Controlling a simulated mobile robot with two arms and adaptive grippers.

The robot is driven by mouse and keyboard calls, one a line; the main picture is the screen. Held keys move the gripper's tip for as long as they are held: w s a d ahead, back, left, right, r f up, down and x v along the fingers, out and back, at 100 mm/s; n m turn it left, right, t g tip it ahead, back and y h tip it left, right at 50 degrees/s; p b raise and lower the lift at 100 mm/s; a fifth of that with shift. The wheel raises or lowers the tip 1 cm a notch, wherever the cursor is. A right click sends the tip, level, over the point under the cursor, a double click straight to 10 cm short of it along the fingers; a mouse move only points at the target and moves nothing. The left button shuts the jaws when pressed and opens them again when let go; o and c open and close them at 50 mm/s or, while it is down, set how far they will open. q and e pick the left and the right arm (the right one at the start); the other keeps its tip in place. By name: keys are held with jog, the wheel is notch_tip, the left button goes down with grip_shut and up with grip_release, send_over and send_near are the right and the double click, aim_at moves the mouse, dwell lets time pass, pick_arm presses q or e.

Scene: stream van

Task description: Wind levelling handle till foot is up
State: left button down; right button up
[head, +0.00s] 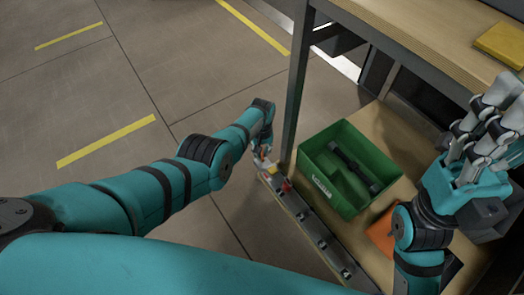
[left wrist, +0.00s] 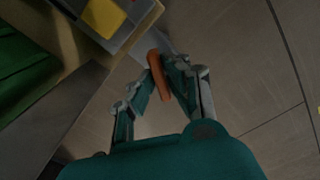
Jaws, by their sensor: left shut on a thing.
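The orange handle (left wrist: 159,76) stands between the fingers of my left gripper (left wrist: 163,82) in the left wrist view. The fingers are shut on it from both sides. In the head view my left gripper (head: 262,158) is low beside the near corner of the bench's lower shelf, by the bench leg, and mostly hides the handle. A grey part with a yellow patch (left wrist: 103,17) is close to the handle. I cannot make out the levelling foot. My right gripper (head: 488,130) is raised at the right, away from the handle; its finger gap is unclear.
A green crate (head: 318,188) holding a dark bar-like tool stands on the lower shelf. A dark rail with small fittings (head: 313,231) runs along the shelf edge. The bench leg (head: 296,90) rises next to my left gripper. Floor at the left is clear.

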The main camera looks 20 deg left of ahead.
pick_arm(q)
jog(key=shift+n, duration=0.7)
jog(key=c, duration=1.4)
grip_release()
jog(key=shift+o, duration=0.2)
jog(key=shift+r, duration=0.1)
jog(key=shift+r, duration=0.5)
notch_tip(320, 180, up, 11)
jog(key=shift+f, duration=0.15)
